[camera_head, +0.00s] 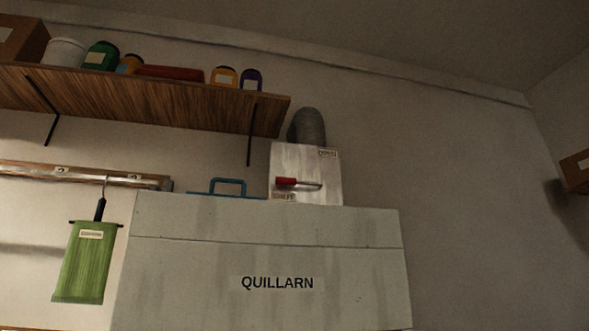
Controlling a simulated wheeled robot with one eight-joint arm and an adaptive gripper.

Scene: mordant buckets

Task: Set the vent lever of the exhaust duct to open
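The exhaust duct (311,127) is a dark ribbed pipe that rises from behind the top of a pale box (330,172) on the wall. The vent lever (306,184) lies about level across the box's front, its red grip (286,181) to the left and a thin metal rod to the right. One small label (327,153) sits at the box's upper right and another (284,197) at its lower left, under the grip. Their words are too small to read surely. My gripper is not in view.
A large pale cabinet marked QUILLARN (265,258) stands below the box. A blue handle (228,186) is on its top. A wooden shelf (200,103) with jars hangs at the upper left. A green hanging item (83,265) is at left.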

